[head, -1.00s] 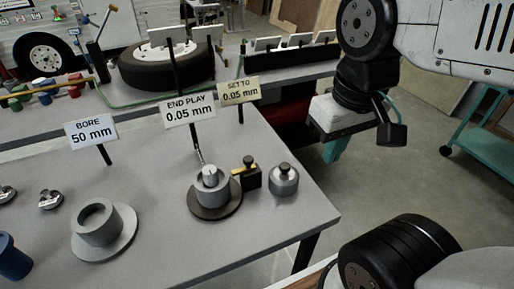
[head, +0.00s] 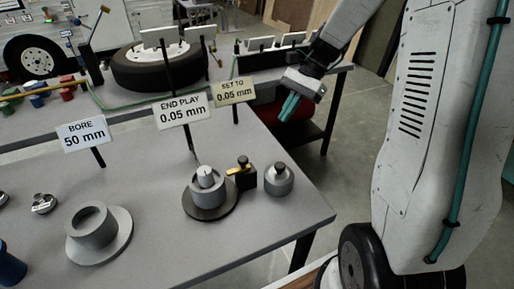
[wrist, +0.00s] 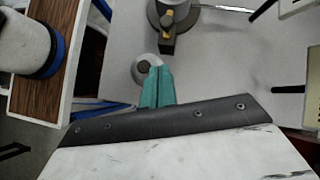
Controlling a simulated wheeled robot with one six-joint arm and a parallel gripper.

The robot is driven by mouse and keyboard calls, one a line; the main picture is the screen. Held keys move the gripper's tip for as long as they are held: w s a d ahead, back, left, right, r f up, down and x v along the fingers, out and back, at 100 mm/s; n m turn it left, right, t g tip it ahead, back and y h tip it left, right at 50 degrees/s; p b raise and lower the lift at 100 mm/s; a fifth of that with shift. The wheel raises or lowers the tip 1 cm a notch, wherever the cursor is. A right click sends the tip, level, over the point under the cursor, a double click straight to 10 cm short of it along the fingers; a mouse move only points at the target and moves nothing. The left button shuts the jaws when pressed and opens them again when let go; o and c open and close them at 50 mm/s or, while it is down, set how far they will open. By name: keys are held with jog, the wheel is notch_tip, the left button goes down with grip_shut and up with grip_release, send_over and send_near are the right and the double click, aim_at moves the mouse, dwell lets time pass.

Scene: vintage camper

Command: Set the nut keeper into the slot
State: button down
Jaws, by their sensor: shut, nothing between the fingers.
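My gripper (head: 290,106) has teal fingers that are shut and empty, in the air beyond the table's right edge in the head view. In the wrist view the fingertips (wrist: 157,72) overlap a grey round weight-like piece with a dark hex top (wrist: 140,70). That piece (head: 279,180) stands upright on the table in the head view. Left of it are a small black block with a brass tab (head: 244,177) and a grey hub on a dark round base (head: 208,207) with a spindle in it. I cannot tell which piece is the nut keeper, and no slot is clearly visible.
A flanged grey ring (head: 98,235) stands left on the grey table (head: 160,250). Upright signs read BORE 50 mm (head: 85,133), END PLAY 0.05 mm (head: 182,111) and SET TO 0.05 mm (head: 233,91). A tire (head: 155,70) lies on the rear bench. The table's front middle is clear.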

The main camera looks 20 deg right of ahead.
jog(key=shift+w+d+f+m+y, duration=0.3)
jog(key=shift+w+d+f+m, duration=0.35)
jog(key=shift+w+f, duration=0.2)
jog(key=shift+f, duration=0.15)
jog(key=a+r+x, duration=0.2)
jog(key=x, duration=1)
jog(key=shift+s+a+f, duration=0.25)
